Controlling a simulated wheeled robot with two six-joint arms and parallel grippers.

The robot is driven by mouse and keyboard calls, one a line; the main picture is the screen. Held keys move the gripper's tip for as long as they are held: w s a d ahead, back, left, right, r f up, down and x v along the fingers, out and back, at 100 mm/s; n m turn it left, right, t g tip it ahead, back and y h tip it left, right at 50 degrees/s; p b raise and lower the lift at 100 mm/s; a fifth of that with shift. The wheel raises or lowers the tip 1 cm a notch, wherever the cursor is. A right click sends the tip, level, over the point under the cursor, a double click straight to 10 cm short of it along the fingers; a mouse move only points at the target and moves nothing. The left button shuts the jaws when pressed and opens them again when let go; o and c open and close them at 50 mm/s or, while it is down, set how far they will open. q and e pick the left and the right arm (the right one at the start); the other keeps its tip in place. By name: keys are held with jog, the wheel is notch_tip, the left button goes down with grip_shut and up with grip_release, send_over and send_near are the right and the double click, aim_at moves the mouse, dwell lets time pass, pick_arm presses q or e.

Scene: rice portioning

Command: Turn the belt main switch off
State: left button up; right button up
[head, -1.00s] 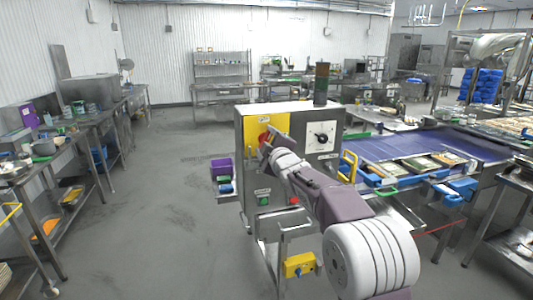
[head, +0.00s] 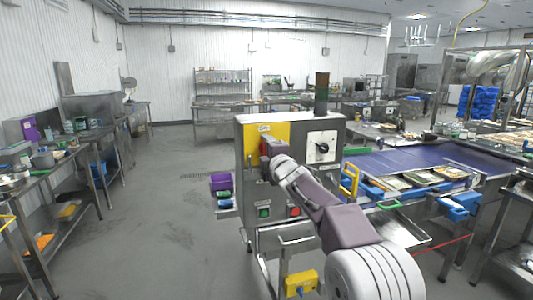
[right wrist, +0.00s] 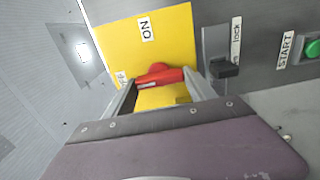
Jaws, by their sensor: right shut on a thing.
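The red main switch handle (right wrist: 160,75) sits on a yellow panel (right wrist: 112,42) of the steel control cabinet. In the right wrist view it lies roughly crosswise. One end points toward a small, partly cut-off label (right wrist: 122,78); the ON label (right wrist: 146,28) is farther up. My right gripper (right wrist: 160,92) is shut on the handle, one finger at each end. In the head view my right gripper (head: 267,153) is at the yellow panel (head: 281,131) and hides most of the switch. My left gripper is out of view.
A black rotary dial (head: 322,147) is right of the panel, and a green START button (head: 264,212) is below. In the right wrist view a black lock switch (right wrist: 224,68) is close to the right finger. The blue conveyor belt (head: 400,158) runs right. The floor at left is clear.

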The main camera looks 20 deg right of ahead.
jog(key=shift+f, duration=0.2)
jog(key=o, duration=1.2)
jog(key=shift+o, duration=0.9)
jog(key=shift+r, duration=0.15)
jog(key=shift+s, duration=0.1)
jog(key=s+b, duration=0.2)
jog(key=s, duration=0.7)
jog(key=shift+d, duration=0.15)
